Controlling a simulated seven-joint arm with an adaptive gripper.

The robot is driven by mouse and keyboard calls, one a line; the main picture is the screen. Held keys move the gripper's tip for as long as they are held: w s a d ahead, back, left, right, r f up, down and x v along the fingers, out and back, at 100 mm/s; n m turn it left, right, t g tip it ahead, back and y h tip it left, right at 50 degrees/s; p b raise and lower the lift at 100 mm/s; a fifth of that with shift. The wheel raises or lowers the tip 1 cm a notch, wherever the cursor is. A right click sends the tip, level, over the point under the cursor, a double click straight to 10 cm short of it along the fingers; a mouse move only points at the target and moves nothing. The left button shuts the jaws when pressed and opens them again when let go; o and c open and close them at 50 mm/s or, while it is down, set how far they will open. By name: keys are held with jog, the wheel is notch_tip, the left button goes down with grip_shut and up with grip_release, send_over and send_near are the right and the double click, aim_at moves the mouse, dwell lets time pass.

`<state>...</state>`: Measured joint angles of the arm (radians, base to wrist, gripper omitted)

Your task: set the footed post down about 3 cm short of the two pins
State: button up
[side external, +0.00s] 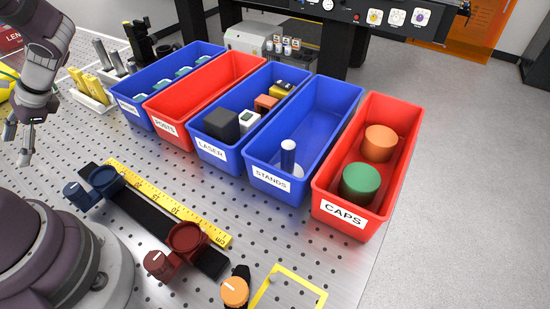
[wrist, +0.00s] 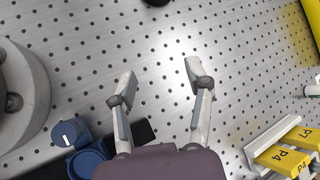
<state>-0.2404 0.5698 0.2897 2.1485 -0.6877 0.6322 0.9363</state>
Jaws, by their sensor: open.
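A pale upright post (side external: 288,152) with a wider foot stands in the blue bin labelled STANDS (side external: 318,120); it is the only footed post I can pick out. My gripper (side external: 17,148) is at the far left of the side view, well away from that bin. In the wrist view my gripper (wrist: 158,82) is open, with only bare perforated table between its fingers. I cannot make out the two pins in either view.
More bins hold other parts, including the red CAPS bin (side external: 328,182). A black rail (side external: 140,216) with blue and dark red holders lies beside a yellow ruler (side external: 170,203). A yellow outline (side external: 275,276) marks the table front. A rack of yellow pieces (wrist: 285,158) shows at wrist-view right.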

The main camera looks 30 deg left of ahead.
jog(key=w+d+r+t+h, duration=0.1)
jog(key=w+d+r+t, duration=0.2)
jog(key=d, duration=0.3)
jog(key=w+d+r+t+h, duration=0.2)
jog(key=w+d+r+t, duration=0.1)
jog(key=d, duration=0.4)
jog(key=w+d+r+t+h, duration=0.2)
jog(key=d+r+t, duration=0.3)
jog(key=d+t, duration=0.1)
jog(key=shift+w+d+n, duration=0.4)
jog(key=shift+d, duration=0.15)
jog(key=shift+o, duration=0.5)
jog(key=shift+s+d+r, duration=0.1)
jog(key=shift+s+d, duration=0.05)
jog(key=shift+d, duration=0.2)
jog(key=shift+a, duration=0.1)
